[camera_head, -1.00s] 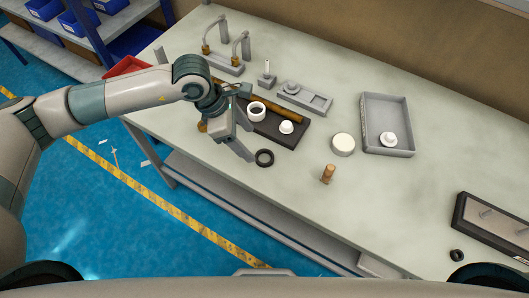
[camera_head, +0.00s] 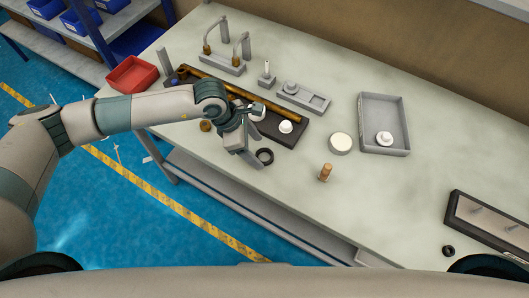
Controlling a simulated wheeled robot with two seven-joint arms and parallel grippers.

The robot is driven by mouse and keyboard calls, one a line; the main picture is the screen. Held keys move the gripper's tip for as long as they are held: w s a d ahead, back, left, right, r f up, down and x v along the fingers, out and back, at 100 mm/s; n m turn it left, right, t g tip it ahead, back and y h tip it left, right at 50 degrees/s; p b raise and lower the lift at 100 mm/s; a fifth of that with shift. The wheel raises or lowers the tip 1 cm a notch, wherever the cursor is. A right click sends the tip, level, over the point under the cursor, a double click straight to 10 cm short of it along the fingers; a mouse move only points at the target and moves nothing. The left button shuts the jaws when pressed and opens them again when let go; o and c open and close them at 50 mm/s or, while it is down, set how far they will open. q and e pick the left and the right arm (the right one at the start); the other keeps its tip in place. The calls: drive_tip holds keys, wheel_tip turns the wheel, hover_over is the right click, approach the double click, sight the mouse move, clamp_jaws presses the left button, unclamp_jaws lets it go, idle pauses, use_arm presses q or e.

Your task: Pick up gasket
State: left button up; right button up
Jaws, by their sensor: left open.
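Whether that finger touches the ring or hovers above the table, I cannot tell. Nothing shows between the fingers. A second, smaller black ring (camera_head: 449,251) lies at the lower right of the table. My right gripper is not in view.
A dark tray (camera_head: 292,141) with a brass tube and white parts lies behind my left gripper, which partly covers it. A white disc (camera_head: 340,143), a copper-coloured cylinder (camera_head: 326,172) and a grey tray (camera_head: 381,103) stand to the right. The table's front middle is clear.

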use_arm(q)
drive_tip(key=shift+p+x, duration=0.45)
drive_tip(key=shift+x, duration=0.45)
drive_tip(key=shift+d+f, duration=0.2)
drive_tip(key=shift+f, duration=0.2)
drive_tip(key=c, duration=1.1)
drive_tip(key=shift+r, duration=0.15)
